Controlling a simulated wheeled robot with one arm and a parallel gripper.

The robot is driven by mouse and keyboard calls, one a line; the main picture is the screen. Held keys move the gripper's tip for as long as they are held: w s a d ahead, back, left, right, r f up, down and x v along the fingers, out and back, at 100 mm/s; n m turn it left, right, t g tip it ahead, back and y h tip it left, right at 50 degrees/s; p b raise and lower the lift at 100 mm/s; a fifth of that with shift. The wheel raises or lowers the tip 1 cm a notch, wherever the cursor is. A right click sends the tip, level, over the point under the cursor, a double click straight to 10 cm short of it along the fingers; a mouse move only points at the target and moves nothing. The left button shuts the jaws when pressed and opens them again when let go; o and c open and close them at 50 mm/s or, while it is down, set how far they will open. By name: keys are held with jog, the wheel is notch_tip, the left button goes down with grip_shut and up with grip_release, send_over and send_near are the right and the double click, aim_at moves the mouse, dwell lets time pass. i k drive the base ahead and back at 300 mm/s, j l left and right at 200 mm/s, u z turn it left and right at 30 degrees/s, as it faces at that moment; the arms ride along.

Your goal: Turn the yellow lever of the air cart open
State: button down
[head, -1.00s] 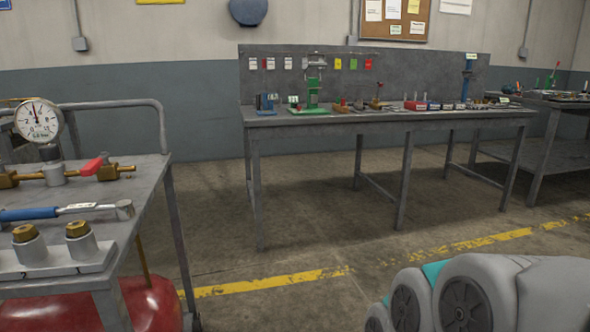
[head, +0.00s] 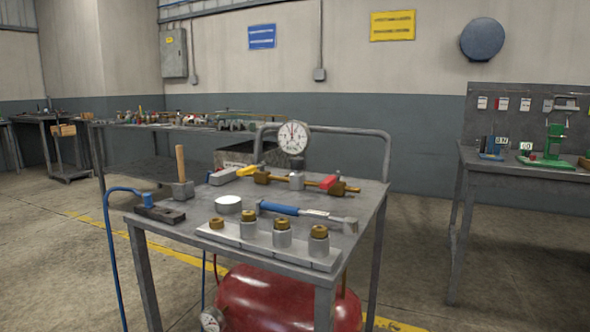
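The air cart (head: 365,209) stands in the middle of the head view, a grey metal table with a red tank (head: 285,300) below. The yellow lever (head: 247,170) sits at the left end of a brass pipe run (head: 272,178) on the cart's far side. A red lever (head: 329,182) sits at the right end of the same run. A round dial gauge (head: 293,137) stands above the run. The yellow lever looks roughly in line with the pipe; its exact angle is hard to tell. My gripper is not in view.
On the cart top lie a blue-handled wrench (head: 290,210), a block with several brass-topped fittings (head: 265,243), a white round tin (head: 228,204) and an upright wooden handle (head: 181,165). A blue hose (head: 108,240) hangs at the left. Workbenches stand behind and right (head: 465,158). Floor is open at the right front.

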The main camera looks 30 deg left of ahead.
aim_at(249, 170)
jog(key=u, duration=1.5)
jog(key=i+l+u, duration=0.2)
jog(key=i, duration=0.2)
jog(key=j, duration=0.1)
